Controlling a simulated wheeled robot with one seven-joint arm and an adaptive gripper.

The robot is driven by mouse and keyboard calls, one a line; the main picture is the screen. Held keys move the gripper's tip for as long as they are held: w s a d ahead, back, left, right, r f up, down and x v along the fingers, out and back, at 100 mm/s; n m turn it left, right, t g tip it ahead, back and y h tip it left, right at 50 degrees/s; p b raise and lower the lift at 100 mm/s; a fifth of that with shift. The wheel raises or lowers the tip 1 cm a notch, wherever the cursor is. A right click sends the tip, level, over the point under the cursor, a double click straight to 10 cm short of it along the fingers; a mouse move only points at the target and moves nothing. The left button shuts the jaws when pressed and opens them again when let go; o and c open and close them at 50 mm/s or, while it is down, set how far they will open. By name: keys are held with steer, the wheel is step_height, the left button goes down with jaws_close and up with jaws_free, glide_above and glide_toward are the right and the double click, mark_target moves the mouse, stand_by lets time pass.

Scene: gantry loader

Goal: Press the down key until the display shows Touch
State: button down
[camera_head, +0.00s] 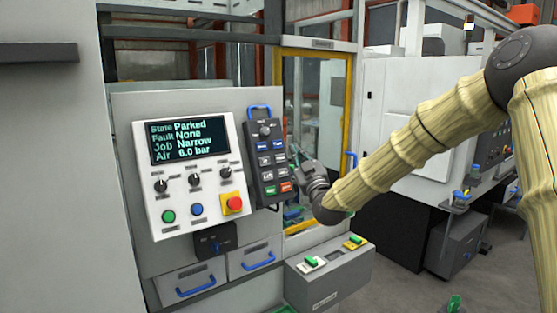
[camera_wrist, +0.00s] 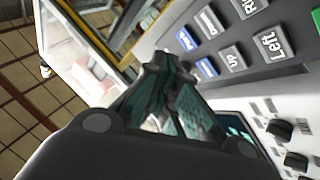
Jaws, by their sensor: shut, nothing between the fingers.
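The display (camera_head: 188,140) on the white panel reads State Parked, Fault None, Job Narrow, Air 6.0 bar. The dark key pendant (camera_head: 254,160) hangs to its right, with rows of blue, grey, green and red keys. In the wrist view, a grey key that seems to read Down (camera_wrist: 208,22) sits beside the Up key (camera_wrist: 232,58), with the Left key (camera_wrist: 269,42) nearby. My gripper (camera_head: 297,156) is at the pendant's right edge, shut and empty. Its fingertips (camera_wrist: 165,66) show close to the blue keys; I cannot tell whether they touch anything.
Below the display are black knobs, a green button (camera_head: 168,217), a blue button (camera_head: 197,210) and a red emergency stop (camera_head: 233,204). A yellow-framed door (camera_head: 318,45) stands behind my gripper. A grey box (camera_head: 325,285) with green switches juts out below.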

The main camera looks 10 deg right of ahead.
mark_target(280, 158)
steer(key=shift+w+a+f+b, duration=0.2)
steer(key=shift+w+a+f, duration=0.15)
steer(key=shift+w, duration=0.55)
steer(key=shift+w+a+f+b, duration=0.15)
steer(key=shift+w+a+f, duration=0.2)
steer(key=shift+w, duration=0.6)
steer(key=shift+w+a+f+b, duration=0.2)
steer(key=shift+w+a+f, duration=0.15)
steer(key=shift+w, duration=0.55)
steer(key=shift+w+f, duration=0.1)
steer(key=shift+w+a+b, duration=0.1)
steer(key=shift+w+b, duration=0.35)
steer(key=shift+w+a+f+b, duration=0.15)
steer(key=shift+w+f+b, duration=0.1)
steer(key=shift+b, duration=0.1)
steer(key=shift+r, duration=0.1)
stand_by(0.4)
steer(key=shift+s+d+r+b, duration=0.25)
steer(key=shift+s+d+b, duration=0.05)
steer(key=shift+s, duration=0.4)
